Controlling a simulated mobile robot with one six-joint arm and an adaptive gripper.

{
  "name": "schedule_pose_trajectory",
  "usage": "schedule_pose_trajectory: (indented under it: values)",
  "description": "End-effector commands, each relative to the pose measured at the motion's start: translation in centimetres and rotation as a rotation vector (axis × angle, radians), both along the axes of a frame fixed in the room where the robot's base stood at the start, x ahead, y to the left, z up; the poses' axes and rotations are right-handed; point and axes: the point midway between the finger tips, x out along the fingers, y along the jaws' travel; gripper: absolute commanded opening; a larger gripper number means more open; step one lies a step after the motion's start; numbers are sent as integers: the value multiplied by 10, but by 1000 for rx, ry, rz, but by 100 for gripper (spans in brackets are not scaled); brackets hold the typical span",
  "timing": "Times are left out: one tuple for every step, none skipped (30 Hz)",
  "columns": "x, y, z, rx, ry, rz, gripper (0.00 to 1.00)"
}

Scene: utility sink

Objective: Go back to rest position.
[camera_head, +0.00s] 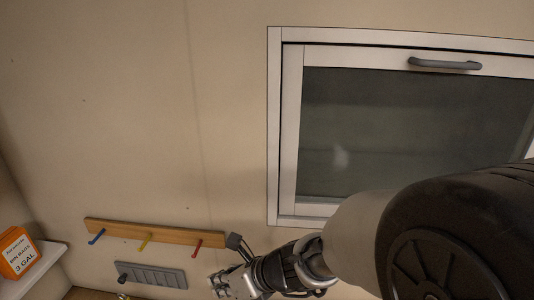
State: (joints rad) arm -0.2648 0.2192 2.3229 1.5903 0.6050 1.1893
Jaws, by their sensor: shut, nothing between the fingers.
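My gripper (222,286) is at the bottom centre of the head view, at the end of my arm, which comes in from the lower right. It is shut, with nothing seen in it. It is in front of the wall, just below the right end of a wooden hook rail (155,233) in the picture. The rail has blue, yellow and red hooks. The lower part of my gripper is close to the bottom edge of the view, so little shows below it.
A framed window (400,130) with a grey handle (445,64) is at upper right, partly hidden by my arm. A grey slotted panel (151,275) is below the rail. An orange box (17,252) stands on a white shelf (40,268) at lower left. The upper-left wall is bare.

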Motion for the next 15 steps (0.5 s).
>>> schedule_pose_trajectory:
  values:
    - [-11, -9, -1, -51, -126, 130, 0]
    - [-21, -15, 1, -92, -203, 222, 0]
    - [-33, -24, 2, -153, -304, 345, 0]
    - [-43, -32, 2, -200, -378, 438, 0]
    - [-53, -40, 1, -251, -448, 528, 0]
    - [-66, -52, -2, -321, -538, 650, 0]
    - [-76, -62, -5, -377, -602, 742, 0]
    - [-86, -73, -9, -434, -661, 831, 0]
    - [-98, -88, -15, -515, -735, 954, 0]
    - [-107, -100, -21, -579, -784, 1046, 0]
    - [-116, -113, -26, -643, -828, 1137, 0]
    - [-127, -131, -34, -728, -876, 1259, 0]
    - [-135, -144, -40, -790, -903, 1347, 0]
    - [-142, -157, -45, -852, -925, 1432, 0]
    - [-150, -175, -52, -927, -942, 1539, 0]
